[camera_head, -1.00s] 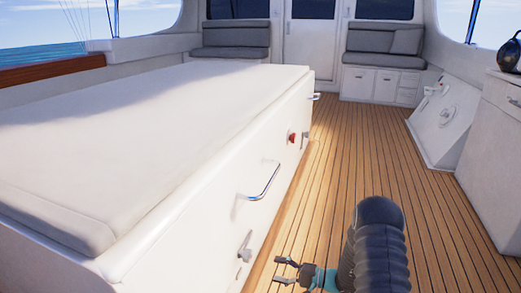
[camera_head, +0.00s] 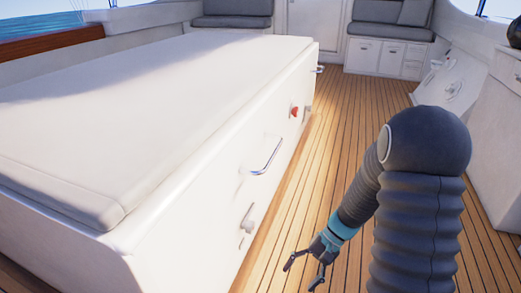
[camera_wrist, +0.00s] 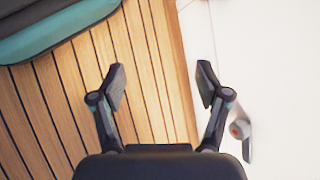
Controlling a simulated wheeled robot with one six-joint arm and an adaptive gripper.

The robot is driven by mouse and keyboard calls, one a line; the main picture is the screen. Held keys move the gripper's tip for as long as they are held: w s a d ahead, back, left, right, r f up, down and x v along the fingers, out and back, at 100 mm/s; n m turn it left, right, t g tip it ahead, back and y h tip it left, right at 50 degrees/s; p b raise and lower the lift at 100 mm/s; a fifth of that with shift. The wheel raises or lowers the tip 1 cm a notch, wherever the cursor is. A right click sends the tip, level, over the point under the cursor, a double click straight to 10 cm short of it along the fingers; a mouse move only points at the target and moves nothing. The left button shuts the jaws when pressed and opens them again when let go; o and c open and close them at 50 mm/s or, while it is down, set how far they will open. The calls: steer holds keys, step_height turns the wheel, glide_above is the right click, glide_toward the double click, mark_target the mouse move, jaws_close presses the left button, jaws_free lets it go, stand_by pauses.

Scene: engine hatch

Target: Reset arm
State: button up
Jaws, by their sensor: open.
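My gripper (camera_head: 302,275) is open and empty over the wooden deck (camera_head: 340,150), to the right of the white engine hatch box (camera_head: 185,225). In the wrist view my gripper (camera_wrist: 161,80) has its two fingers spread wide, with deck planks and the white side of the box behind them. My arm bends down from a raised joint at the right of the head view. The box side carries a metal handle (camera_head: 267,157), a latch (camera_head: 247,224) and a red knob (camera_head: 294,111). All of these are apart from my gripper. A latch part (camera_wrist: 241,130) shows beside the right finger in the wrist view.
A grey cushion top (camera_head: 130,110) covers the box. White cabinets with grey seats (camera_head: 390,45) stand at the back. A slanted white panel (camera_head: 452,85) and a cabinet (camera_head: 500,125) line the right side. The deck aisle between is clear.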

steer(key=s+d+r+n+t+h+p, duration=0.1)
steer(key=s+r+t+h+p, duration=0.1)
steer(key=r, duration=0.9)
steer(key=s+d+r+n+t+h+p, duration=0.2)
steer(key=s+r, duration=0.4)
steer(key=r, duration=0.5)
steer(key=s+d+r+n+t+h+p, duration=0.1)
steer(key=s+r+t+h+p, duration=0.2)
steer(key=r, duration=0.8)
steer(key=s+t, duration=0.1)
steer(key=t, duration=0.1)
steer(key=shift+s+d+n+t+p, duration=0.25)
steer(key=shift+d+n+t+p, duration=0.05)
steer(key=shift+d+p, duration=0.1)
